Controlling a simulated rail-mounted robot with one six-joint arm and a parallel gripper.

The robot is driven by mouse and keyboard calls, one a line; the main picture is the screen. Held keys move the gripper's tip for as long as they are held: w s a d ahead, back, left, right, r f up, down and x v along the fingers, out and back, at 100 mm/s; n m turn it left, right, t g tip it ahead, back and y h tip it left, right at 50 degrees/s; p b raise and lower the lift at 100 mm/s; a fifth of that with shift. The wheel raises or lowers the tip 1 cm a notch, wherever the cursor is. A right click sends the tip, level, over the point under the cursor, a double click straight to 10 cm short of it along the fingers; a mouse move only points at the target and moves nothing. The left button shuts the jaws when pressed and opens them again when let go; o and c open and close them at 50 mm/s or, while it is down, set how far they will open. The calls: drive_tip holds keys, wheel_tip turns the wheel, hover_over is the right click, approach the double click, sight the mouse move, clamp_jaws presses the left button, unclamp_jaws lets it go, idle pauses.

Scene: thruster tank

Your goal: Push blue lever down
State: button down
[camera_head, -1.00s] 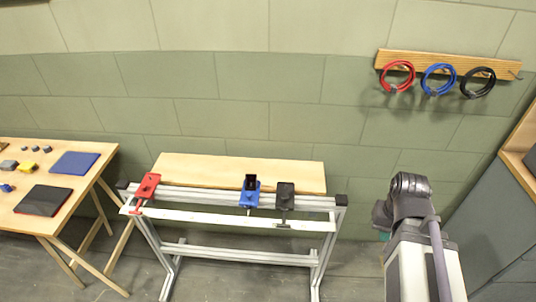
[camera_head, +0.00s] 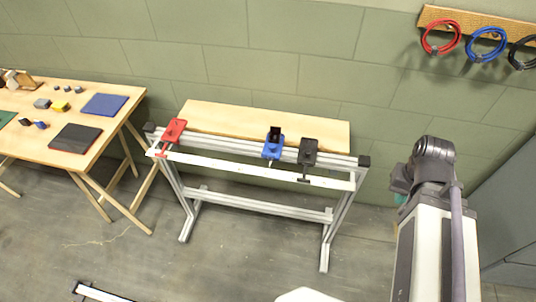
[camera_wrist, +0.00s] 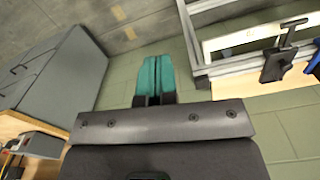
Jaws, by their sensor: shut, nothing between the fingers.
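The blue lever (camera_head: 273,147) is mounted on a metal frame's rail, between the red lever (camera_head: 174,130) and the black lever (camera_head: 308,152). A dark piece stands up on its top. In the wrist view only a sliver of the blue lever (camera_wrist: 316,64) shows at the right edge, beside the black lever (camera_wrist: 276,66). My gripper (camera_wrist: 155,75) has teal fingers that are shut together and empty, well away from the levers. In the head view my arm stands to the right of the frame and mostly hides the gripper.
The aluminium frame (camera_head: 262,206) has a wooden board (camera_head: 262,122) behind it. A wooden table (camera_head: 45,150) with small blocks and mats stands at left. Red, blue and black cables hang on the wall rack (camera_head: 470,17). Grey cabinets stand at right. Floor before the frame is mostly clear.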

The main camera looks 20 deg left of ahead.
drive_tip(key=w+a+f+n+b, duration=0.1)
drive_tip(key=w+a+n, duration=0.1)
drive_tip(key=a, duration=0.7)
drive_tip(key=w+a+n, duration=0.2)
drive_tip(key=a, duration=0.8)
drive_tip(key=m+t, duration=0.1)
drive_tip(key=m, duration=0.1)
approach(268, 154)
drive_tip(key=shift+d+f+b, duration=0.1)
drive_tip(key=shift+f+b, duration=0.2)
drive_tip(key=shift+f, duration=0.05)
drive_tip(key=shift+f, duration=0.15)
drive_tip(key=f+b, duration=0.7)
drive_tip(key=shift+w, duration=0.3)
drive_tip(key=shift+r, duration=0.15)
